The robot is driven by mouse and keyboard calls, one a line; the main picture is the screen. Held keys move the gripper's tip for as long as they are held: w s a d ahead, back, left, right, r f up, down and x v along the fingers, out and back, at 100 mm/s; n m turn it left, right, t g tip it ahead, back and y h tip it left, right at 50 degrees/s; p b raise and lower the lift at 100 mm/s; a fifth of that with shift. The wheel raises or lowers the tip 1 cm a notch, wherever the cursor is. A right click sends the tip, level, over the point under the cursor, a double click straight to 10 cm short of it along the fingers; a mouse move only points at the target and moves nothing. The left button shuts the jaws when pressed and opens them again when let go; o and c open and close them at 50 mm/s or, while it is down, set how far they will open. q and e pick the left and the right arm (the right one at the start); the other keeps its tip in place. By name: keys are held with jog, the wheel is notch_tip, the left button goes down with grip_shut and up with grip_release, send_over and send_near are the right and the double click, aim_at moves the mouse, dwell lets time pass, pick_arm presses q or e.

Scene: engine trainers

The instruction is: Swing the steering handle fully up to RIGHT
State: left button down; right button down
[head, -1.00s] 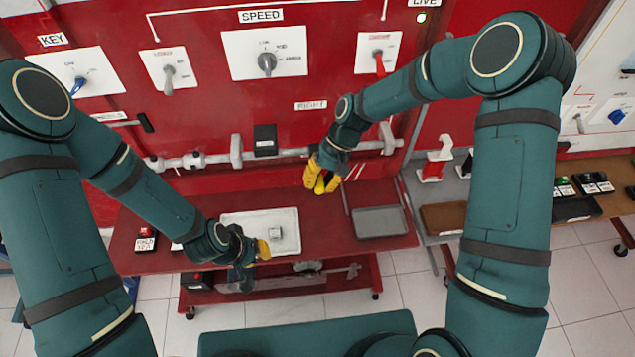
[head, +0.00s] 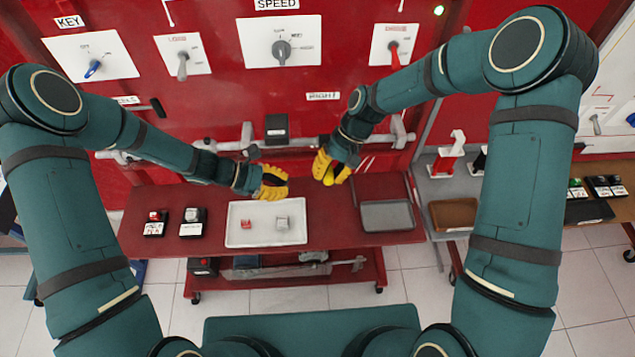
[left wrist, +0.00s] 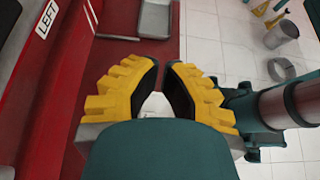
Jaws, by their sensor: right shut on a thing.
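My right gripper (head: 333,170) is in front of the red panel, just below the RIGHT label (head: 323,96) and beside the grey horizontal bar (head: 300,142). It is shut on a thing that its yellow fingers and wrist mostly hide. I cannot make out the steering handle clearly there. My left gripper (head: 270,184) is to its left, above the back edge of the red bench and apart from the right one. In the left wrist view its yellow fingers (left wrist: 163,63) lean in with a narrow gap between the tips, and nothing is seen held.
A white tray (head: 240,236) with two small blocks and an empty grey tray (head: 386,229) are on the red bench (head: 335,222). A black box (head: 277,124) sits on the bar. Knobs and the SPEED dial (head: 281,48) are above. A LEFT label (left wrist: 46,18) shows.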

pick_arm(q)
jog(key=d, duration=0.9)
jog(key=shift+w+d+f, duration=0.15)
jog(key=shift+d+f, duration=0.05)
jog(key=shift+d, duration=0.05)
